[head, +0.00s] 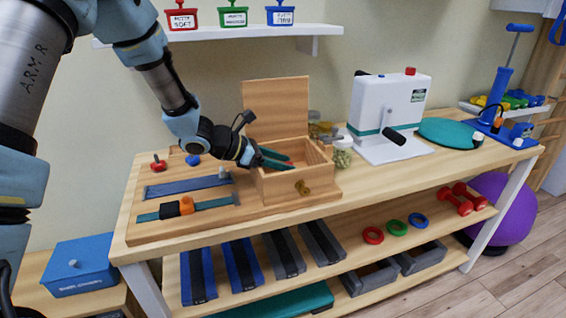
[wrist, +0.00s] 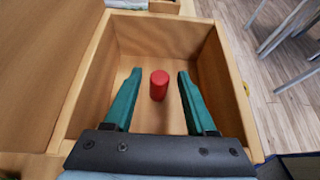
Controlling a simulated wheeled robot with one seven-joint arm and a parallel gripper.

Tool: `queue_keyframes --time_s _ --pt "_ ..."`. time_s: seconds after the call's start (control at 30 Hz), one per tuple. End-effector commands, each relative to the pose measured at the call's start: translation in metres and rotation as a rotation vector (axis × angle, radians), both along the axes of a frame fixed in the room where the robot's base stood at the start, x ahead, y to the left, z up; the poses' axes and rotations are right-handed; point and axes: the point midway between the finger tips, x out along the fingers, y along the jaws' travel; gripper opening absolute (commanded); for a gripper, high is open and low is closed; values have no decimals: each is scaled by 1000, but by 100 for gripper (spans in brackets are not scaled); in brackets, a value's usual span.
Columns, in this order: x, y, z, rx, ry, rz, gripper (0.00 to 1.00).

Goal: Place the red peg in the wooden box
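The red peg (wrist: 159,86) shows in the wrist view inside the wooden box (wrist: 67,127), between my two green fingers, with a gap on each side. It appears upright; whether its lower end rests on the box floor is hard to tell. In the head view the box (head: 290,187) stands on the bench with its lid (head: 277,108) raised, and the peg is mostly hidden. My gripper (head: 288,161) reaches over the box's left side into its opening. It also shows in the wrist view (wrist: 158,75), open, fingers apart and holding nothing.
Left of the box lie a red knob (head: 158,163), a blue knob (head: 193,159) and a slotted strip with an orange slider (head: 186,205). A glass jar (head: 342,155) and a white crank machine (head: 388,115) stand to the right. A shelf (head: 220,35) with putty tubs hangs above.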

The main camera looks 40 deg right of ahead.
Motion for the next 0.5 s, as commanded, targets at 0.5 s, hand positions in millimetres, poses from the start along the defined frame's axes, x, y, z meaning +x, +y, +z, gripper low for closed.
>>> queue_keyframes --time_s 0.5 --pt "11 22 15 -2 -3 3 58"
